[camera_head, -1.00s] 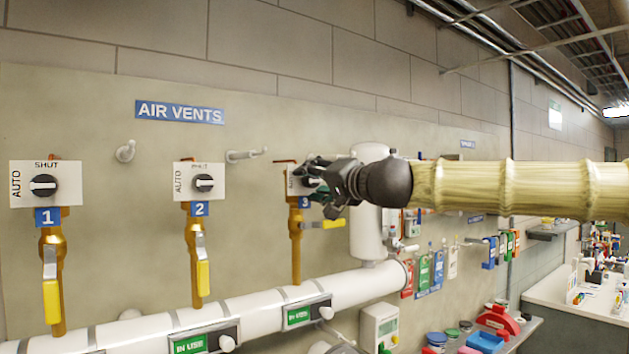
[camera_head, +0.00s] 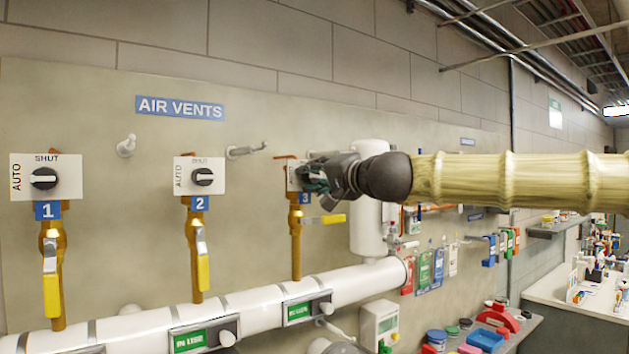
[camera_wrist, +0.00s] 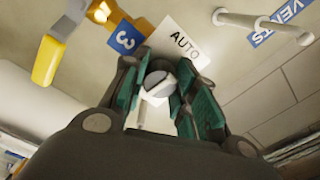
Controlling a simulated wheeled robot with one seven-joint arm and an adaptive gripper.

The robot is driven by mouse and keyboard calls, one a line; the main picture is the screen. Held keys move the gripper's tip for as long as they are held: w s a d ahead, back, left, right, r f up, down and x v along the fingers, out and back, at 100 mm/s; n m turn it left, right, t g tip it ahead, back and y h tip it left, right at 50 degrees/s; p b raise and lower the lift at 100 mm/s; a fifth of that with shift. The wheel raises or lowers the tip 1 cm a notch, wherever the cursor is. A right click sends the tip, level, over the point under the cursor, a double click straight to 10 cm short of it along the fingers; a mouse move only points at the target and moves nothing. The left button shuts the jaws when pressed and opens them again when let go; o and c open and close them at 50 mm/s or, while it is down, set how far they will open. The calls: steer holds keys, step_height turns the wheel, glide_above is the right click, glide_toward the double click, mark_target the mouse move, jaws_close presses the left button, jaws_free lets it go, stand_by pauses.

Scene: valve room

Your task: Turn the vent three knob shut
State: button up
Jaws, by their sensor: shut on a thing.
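The vent three knob is a dark round knob with a white pointer bar, seen in the wrist view (camera_wrist: 158,82) on a white plate (camera_wrist: 183,42) marked AUTO. My gripper (camera_wrist: 160,95) is shut on this knob, with its green-padded fingers on either side of it. In the head view my gripper (camera_head: 316,178) reaches the vent three plate (camera_head: 293,177) from the right and hides the knob. The blue 3 label (camera_head: 305,198) sits just below. The wrist view is rotated, with the 3 label (camera_wrist: 125,38) at upper left.
Vent two knob (camera_head: 203,177) and vent one knob (camera_head: 43,179) are to the left. A yellow lever (camera_head: 325,219) sticks out right below vent three. A white cylinder (camera_head: 368,240) stands close behind my gripper. A wall hook (camera_head: 247,151) is at upper left of vent three.

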steer(key=m+b, duration=0.2)
steer(key=m, duration=0.2)
steer(key=shift+f, duration=0.15)
steer(key=m+b, duration=0.1)
steer(key=m, duration=0.3)
steer(key=shift+b, duration=0.4)
steer(key=m+b, duration=0.1)
steer(key=m, duration=0.3)
steer(key=shift+b, duration=0.4)
steer(key=shift+m+b, duration=0.65)
steer(key=shift+m, duration=1.45)
steer(key=o, duration=1)
steer(key=shift+d, duration=0.1)
